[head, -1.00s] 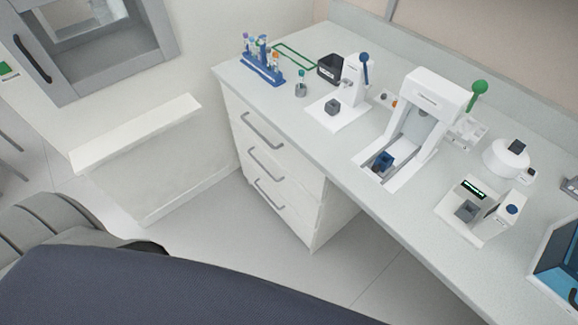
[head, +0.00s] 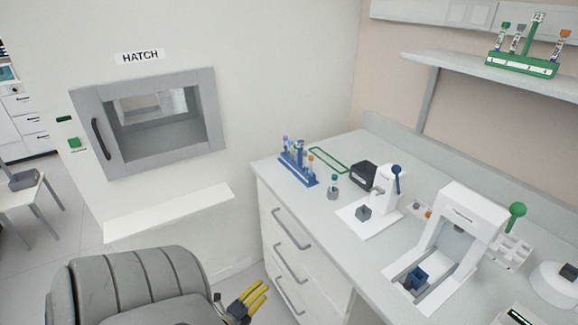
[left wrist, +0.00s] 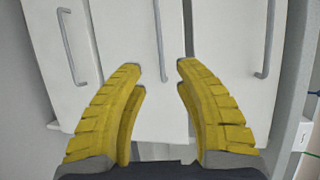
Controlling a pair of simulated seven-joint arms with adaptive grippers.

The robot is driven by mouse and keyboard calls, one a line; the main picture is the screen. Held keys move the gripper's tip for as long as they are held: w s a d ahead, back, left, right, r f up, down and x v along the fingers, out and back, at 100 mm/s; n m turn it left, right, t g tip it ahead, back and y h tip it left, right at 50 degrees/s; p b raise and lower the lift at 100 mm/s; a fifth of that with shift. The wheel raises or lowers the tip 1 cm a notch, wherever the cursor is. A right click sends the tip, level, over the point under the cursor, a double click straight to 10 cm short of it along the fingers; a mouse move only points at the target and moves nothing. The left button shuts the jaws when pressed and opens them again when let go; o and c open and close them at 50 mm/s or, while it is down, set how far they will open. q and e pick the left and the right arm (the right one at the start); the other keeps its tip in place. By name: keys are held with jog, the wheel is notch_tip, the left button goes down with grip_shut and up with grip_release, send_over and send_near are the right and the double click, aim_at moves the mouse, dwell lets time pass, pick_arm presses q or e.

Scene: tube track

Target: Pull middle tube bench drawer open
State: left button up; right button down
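The drawer unit under the bench is white, with three stacked drawer fronts and grey bar handles, all closed. The middle drawer's handle (head: 291,263) lies between the top handle (head: 291,229) and the bottom handle (head: 289,296). My left gripper (head: 263,290) has yellow fingers and is low in front of the unit, left of the handles. In the left wrist view the drawer fronts appear turned sideways. My open left gripper (left wrist: 162,66) points at the middle handle (left wrist: 160,40), whose end shows between the fingertips. Contact cannot be told. My right gripper is not in view.
The bench top (head: 345,240) holds a blue tube rack (head: 298,167), a small white press (head: 375,195) and a larger one with a green knob (head: 465,220). A hatch (head: 150,125) with a ledge (head: 170,212) is on the wall left. A shelf (head: 480,70) is at the right.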

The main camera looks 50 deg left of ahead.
aim_at(287, 265)
pick_arm(q)
jog(key=x, duration=1.6)
jog(key=shift+w+a+f, duration=0.1)
jog(key=shift+w+a, duration=0.05)
jog(key=shift+w, duration=0.1)
jog(key=shift+c, duration=0.3)
grip_shut()
